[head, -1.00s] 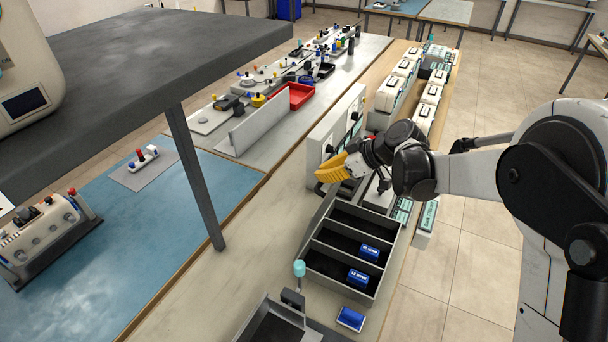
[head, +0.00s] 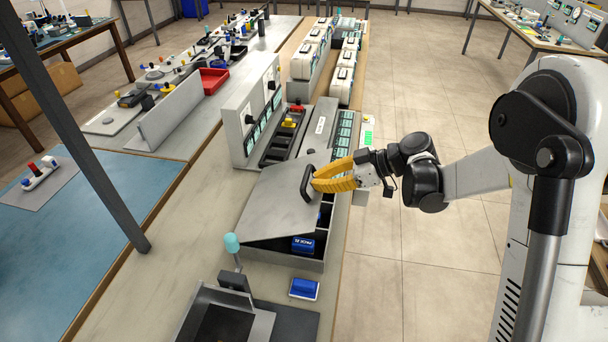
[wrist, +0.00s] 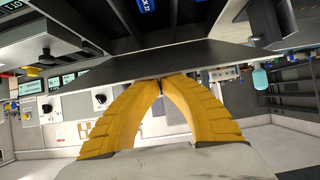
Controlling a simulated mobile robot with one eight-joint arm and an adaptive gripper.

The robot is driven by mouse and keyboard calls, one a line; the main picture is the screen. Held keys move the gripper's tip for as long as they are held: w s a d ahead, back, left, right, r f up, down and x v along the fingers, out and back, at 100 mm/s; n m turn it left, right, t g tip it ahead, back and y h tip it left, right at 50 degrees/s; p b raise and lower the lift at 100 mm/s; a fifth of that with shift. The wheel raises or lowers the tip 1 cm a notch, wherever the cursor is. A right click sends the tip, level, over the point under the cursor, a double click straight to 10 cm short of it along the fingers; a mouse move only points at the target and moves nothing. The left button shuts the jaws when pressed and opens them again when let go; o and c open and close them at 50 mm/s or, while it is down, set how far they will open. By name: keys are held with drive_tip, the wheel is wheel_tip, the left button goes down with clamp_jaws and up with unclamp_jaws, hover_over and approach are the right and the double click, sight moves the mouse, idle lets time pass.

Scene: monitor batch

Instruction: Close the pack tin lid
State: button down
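The pack tin (head: 300,261) stands on the bench, with black compartments inside. Its grey lid (head: 272,205) slopes over it, its right side raised above the tin, so a dark gap shows. A blue pack (head: 303,245) shows in the gap; a blue pack (wrist: 147,5) also shows at the top of the wrist view. A black handle (head: 307,183) is on the lid. My gripper (head: 316,184) has its yellow fingers at the handle and lid's right part; in the wrist view its fingertips (wrist: 160,82) meet at the lid's edge. I cannot tell if they touch it.
A blue block (head: 304,288) lies on the bench in front of the tin. A grey tray (head: 190,318) and a post with a teal knob (head: 232,243) stand front left. A grey panel unit (head: 250,110) stands behind.

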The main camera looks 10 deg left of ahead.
drive_tip(key=d+f+b, duration=0.3)
drive_tip(key=f+b, duration=0.1)
drive_tip(key=f, duration=0.4)
drive_tip(key=shift+s, duration=0.15)
idle(0.5)
